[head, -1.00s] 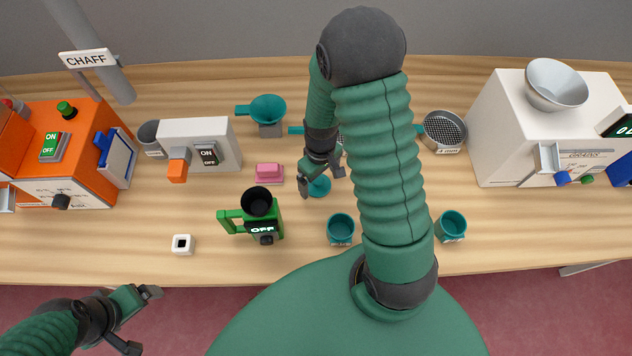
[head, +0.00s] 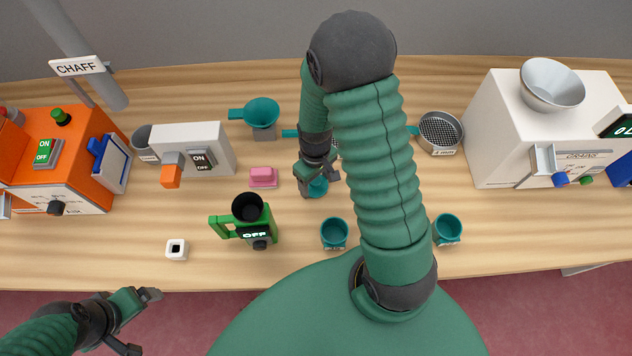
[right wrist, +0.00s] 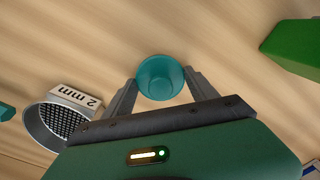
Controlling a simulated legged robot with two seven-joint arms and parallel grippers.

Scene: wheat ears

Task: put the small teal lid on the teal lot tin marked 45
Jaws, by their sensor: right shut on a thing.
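My right gripper (head: 319,186) is shut on a small round teal piece (right wrist: 162,77), which I take for the lid; its sides touch both fingers in the right wrist view. In the head view the held piece (head: 317,188) is partly covered by the gripper; I cannot tell whether it is clear of the table. Two open teal tins stand upright, one (head: 334,233) just in front of the gripper and one (head: 447,229) to the right of my arm. Their labels are too small to read, so I cannot tell which is 45. My left gripper (head: 140,320) is open and empty, off the front edge.
A green device marked OFF (head: 247,222) and a pink block (head: 263,177) lie left of the gripper. A teal funnel (head: 262,112) and a sieve (head: 439,131) are behind. A white mill (head: 530,140) stands right, an orange machine (head: 65,155) left. The front strip between the tins is mostly hidden by my arm.

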